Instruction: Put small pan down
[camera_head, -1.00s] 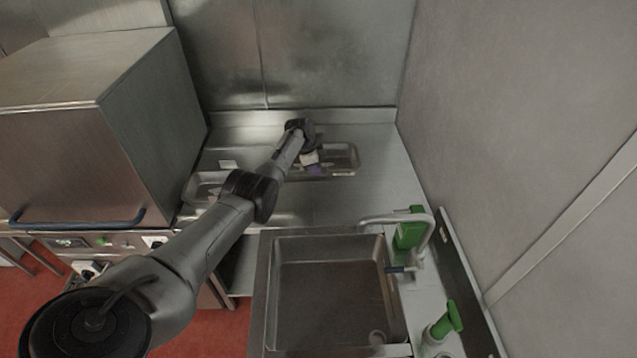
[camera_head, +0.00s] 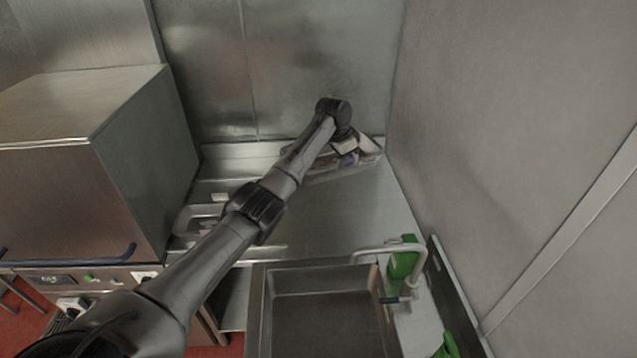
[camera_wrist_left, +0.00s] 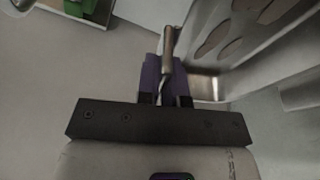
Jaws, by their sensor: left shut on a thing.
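The small pan (camera_head: 369,156) is a shallow metal pan at the back right of the steel counter, in the head view. It is tilted and seems raised off the counter. My left gripper (camera_head: 348,160) is shut on its near rim; my wrist hides part of the pan. In the left wrist view, the gripper's purple fingertips (camera_wrist_left: 166,78) close on a thin metal edge or handle. The pan's metal side (camera_wrist_left: 290,95) fills the upper right there, with brownish oval shapes showing. My right gripper is in neither view.
A second metal pan (camera_head: 195,219) lies at the counter's left, partly behind my arm. A large steel box-shaped machine (camera_head: 95,160) stands left. A sink (camera_head: 325,305) with a tap (camera_head: 385,250) and green bottle (camera_head: 404,262) is in front. The counter's right-middle (camera_head: 360,210) is clear.

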